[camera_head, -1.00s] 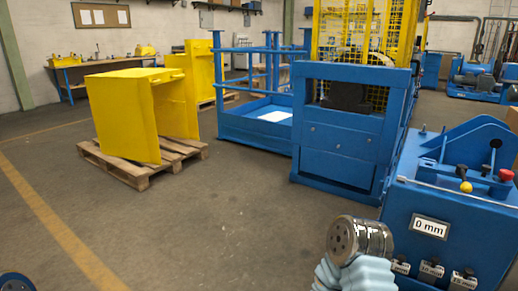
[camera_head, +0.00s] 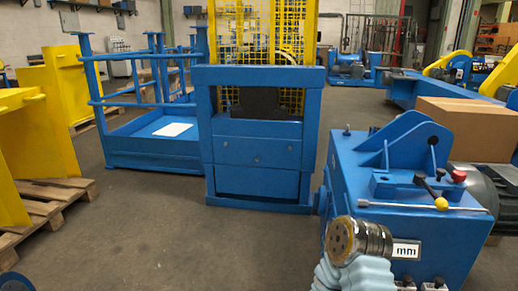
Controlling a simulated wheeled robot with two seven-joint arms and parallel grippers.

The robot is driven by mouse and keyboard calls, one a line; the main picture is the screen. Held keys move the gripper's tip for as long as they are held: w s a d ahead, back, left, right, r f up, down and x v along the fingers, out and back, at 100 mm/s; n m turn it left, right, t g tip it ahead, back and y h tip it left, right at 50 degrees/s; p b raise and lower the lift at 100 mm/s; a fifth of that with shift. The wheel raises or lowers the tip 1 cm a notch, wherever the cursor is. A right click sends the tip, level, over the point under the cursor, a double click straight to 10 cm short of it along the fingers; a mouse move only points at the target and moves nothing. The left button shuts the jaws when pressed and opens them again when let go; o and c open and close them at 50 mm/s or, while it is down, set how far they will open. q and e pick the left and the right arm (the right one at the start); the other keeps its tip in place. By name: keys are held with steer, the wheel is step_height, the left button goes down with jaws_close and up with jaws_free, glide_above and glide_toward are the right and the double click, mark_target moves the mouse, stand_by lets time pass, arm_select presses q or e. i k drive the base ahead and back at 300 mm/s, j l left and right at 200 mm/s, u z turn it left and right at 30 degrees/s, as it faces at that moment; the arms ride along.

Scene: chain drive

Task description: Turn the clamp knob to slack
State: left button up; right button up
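The blue machine cabinet (camera_head: 396,221) stands at the right in the head view. On its top are a red knob (camera_head: 459,176), a yellow ball (camera_head: 441,204) on a lever and a black-tipped lever (camera_head: 420,180). I cannot tell which of these, if any, is the clamp knob. A white label (camera_head: 407,251) on its front reads "mm", its left part hidden by my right arm. My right arm shows at the bottom in front of the cabinet. Neither gripper is in view.
A blue frame machine (camera_head: 258,150) with a yellow mesh guard stands in the middle, with a blue railed platform (camera_head: 150,155) to its left. A wooden pallet (camera_head: 62,190) is at the left. A cardboard box (camera_head: 470,124) is behind the cabinet. The floor in front is clear.

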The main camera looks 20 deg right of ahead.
mark_target(458, 176)
steer(key=i+z, duration=0.15)
steer(key=z, duration=0.3)
steer(key=i+j+z, duration=0.1)
steer(key=z, duration=0.35)
steer(key=i+j+z, duration=0.1)
steer(key=z, duration=0.35)
steer(key=j+z, duration=0.2)
steer(key=z, duration=0.25)
steer(key=i, duration=0.05)
